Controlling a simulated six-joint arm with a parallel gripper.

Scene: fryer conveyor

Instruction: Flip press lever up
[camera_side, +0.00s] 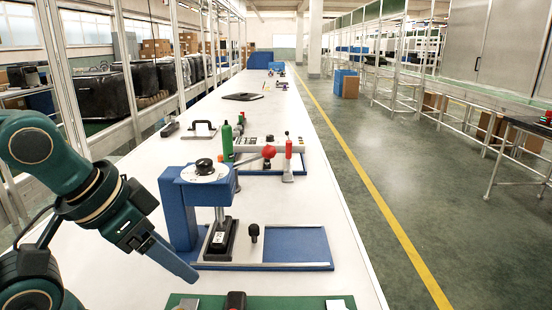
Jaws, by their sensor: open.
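A blue press (182,205) stands on a blue base plate (295,243) on the white table, with a round dial on its head. A lever with a red ball end (268,152) reaches out to the right from beside the press head and tilts slightly up. Its root is partly hidden. A black block (221,240) sits under the press ram, and a black knob (254,233) stands on the plate to its right. My gripper (185,268) is at the left front of the press, pointing down and right. It is open and empty, its fingers overlapping in this view, well away from the lever.
A green mat (262,302) with small parts lies at the front edge. Behind the press stand a green bottle (227,141), a red-topped tool (288,150) and a black handle (201,130). The white table (335,215) is clear along its right side.

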